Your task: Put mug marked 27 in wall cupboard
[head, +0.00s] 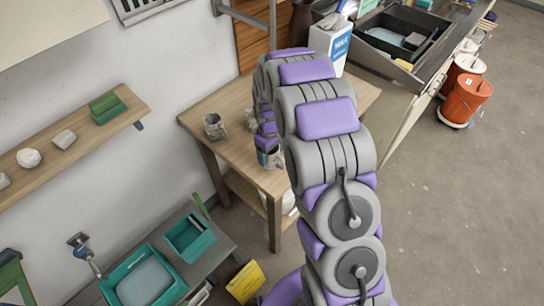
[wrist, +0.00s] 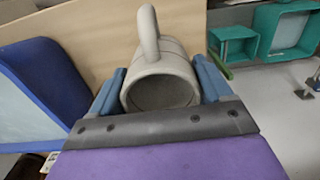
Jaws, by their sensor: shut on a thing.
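In the wrist view a plain grey mug (wrist: 160,78) sits between the blue fingers of my gripper (wrist: 162,88), its open mouth toward the camera and its handle up in the picture. My gripper is shut on it. In the head view my gripper (head: 267,145) hangs over the front part of the wooden table, with the held mug (head: 269,160) partly showing below it. No number is readable on it. Another grey mug (head: 214,126) stands on the table to the left. I cannot make out a wall cupboard in either view.
The wooden table (head: 205,103) has a further item (head: 251,118) half hidden by my arm. A wall shelf (head: 40,160) holds several small things. Teal trays (head: 150,285) lie lower left.

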